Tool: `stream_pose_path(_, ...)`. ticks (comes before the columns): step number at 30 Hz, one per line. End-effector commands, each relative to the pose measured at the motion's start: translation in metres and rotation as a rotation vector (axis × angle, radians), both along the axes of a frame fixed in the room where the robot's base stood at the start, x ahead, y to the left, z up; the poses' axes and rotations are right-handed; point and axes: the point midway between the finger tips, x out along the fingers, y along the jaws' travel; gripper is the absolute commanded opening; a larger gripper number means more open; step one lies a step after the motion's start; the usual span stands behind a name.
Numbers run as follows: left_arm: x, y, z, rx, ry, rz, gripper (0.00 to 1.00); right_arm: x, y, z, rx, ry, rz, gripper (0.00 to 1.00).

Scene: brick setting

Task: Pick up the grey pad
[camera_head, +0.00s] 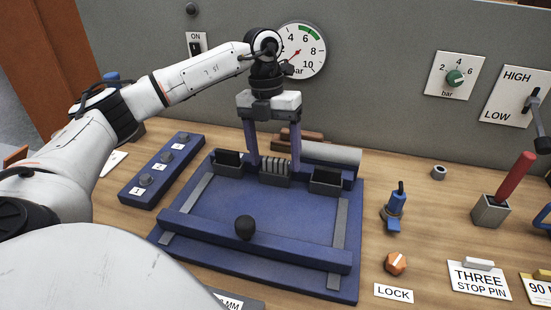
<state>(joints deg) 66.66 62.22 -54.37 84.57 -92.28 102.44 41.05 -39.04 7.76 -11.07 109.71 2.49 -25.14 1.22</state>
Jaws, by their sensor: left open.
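A small ribbed grey block (275,173), which looks like the grey pad, sits at the back edge of the blue fixture (250,205), between two dark-topped blocks. My left gripper (274,163) points down over it from behind and is open. Its two blue-violet fingers stand on the left and right of the grey pad. I cannot tell whether either finger touches it. My right gripper is not in view.
The blue fixture has a front bar with a black knob (244,227). A grey cylinder (335,153) lies close behind the right finger. A blue button strip (162,168) is left; an orange knob (396,263) and blue-handled part (395,208) are right.

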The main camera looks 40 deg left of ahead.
Motion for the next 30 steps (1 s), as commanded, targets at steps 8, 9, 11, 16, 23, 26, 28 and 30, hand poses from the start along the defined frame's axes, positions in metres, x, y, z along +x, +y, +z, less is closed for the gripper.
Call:
stream_pose_path(8, 0.000, 0.000, 0.000, 0.001, 0.001, 0.001, 0.47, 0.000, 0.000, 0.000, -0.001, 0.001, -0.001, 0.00)
stream_pose_path(9, 0.000, 0.000, 0.000, 0.001, 0.001, 0.001, 0.40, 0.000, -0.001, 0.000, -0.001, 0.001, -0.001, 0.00)
stream_pose_path(11, 0.000, 0.000, 0.000, 0.001, 0.001, 0.001, 0.30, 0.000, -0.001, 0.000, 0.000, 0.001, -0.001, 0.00)
stream_pose_path(16, 0.000, 0.000, 0.001, 0.000, 0.000, 0.001, 0.26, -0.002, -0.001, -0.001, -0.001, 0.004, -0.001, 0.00)
stream_pose_path(23, 0.001, 0.000, 0.017, -0.001, -0.003, 0.001, 0.26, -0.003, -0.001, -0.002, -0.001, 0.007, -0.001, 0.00)
stream_pose_path(26, 0.001, 0.000, 0.036, 0.000, -0.005, 0.002, 0.26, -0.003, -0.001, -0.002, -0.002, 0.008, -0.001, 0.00)
stream_pose_path(28, 0.001, 0.000, 0.052, 0.000, -0.005, 0.001, 0.26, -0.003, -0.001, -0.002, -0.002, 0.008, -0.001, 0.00)
stream_pose_path(30, 0.001, 0.000, 0.066, 0.000, -0.005, 0.000, 0.26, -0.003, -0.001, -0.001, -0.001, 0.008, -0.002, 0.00)
